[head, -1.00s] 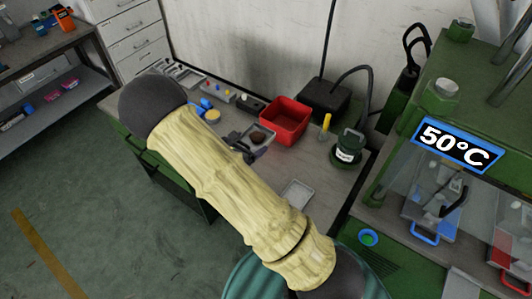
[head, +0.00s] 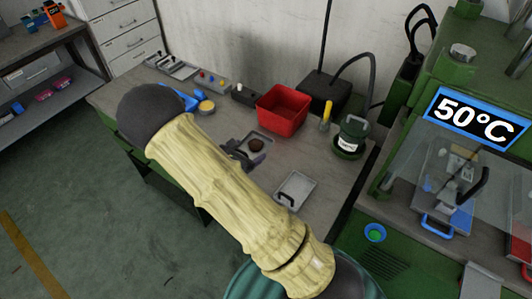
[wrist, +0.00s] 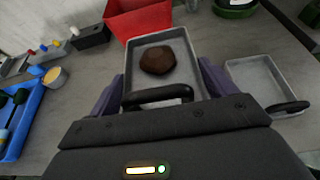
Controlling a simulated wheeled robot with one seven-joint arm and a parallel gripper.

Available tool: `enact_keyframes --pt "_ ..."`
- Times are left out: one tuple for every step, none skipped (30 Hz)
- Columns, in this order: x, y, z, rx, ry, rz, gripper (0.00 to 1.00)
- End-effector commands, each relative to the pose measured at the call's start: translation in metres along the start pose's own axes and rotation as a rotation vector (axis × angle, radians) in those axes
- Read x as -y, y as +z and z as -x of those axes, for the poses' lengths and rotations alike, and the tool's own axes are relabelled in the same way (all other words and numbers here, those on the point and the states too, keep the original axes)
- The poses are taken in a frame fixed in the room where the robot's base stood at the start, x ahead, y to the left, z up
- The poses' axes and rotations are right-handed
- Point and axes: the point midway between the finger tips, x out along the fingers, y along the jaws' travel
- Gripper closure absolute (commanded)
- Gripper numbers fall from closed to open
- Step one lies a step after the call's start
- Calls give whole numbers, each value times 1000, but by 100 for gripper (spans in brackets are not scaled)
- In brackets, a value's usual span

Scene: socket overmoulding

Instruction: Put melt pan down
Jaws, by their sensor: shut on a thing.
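The melt pan (wrist: 187,79) is a shallow grey rectangular tray with a dark brown lump (wrist: 157,60) in it and a black handle (wrist: 158,95) on its near side. My gripper (wrist: 160,92) is shut on the pan at its handle end, with a purple finger on either side. In the head view the pan (head: 268,143) is over the bench beside the red bin, and my gripper (head: 243,155) is partly hidden by my arm. I cannot tell whether the pan touches the bench.
A second, empty grey tray (head: 296,187) lies on the bench to the right. The red bin (head: 282,110) is behind the pan, and a green pot (head: 351,137) stands farther right. A blue tray (wrist: 22,115) lies left. The press with the 50°C sign (head: 474,118) is at right.

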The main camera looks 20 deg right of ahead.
Motion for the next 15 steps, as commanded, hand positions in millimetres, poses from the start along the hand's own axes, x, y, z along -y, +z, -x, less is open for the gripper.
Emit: enact_keyframes --pt "-1 0 1 1 2 0 44" --pt "-1 0 1 1 3 0 44" --pt "-1 0 2 1 3 0 44" --pt "-1 0 2 1 4 0 44" --pt "-1 0 2 1 4 0 44" --pt "-1 0 2 1 4 1 44" --pt "-1 0 2 1 4 1 44" --pt "-1 0 2 1 4 1 44" --pt "-2 0 2 1 4 1 44" --pt "-2 -1 1 1 4 2 44" --pt "-2 -2 1 1 4 2 44" --pt "-2 -5 0 1 4 4 44" --pt "-1 -8 -2 1 3 5 44" --pt "-1 -12 -3 0 2 5 44" --pt "-1 -17 -6 0 1 5 44"
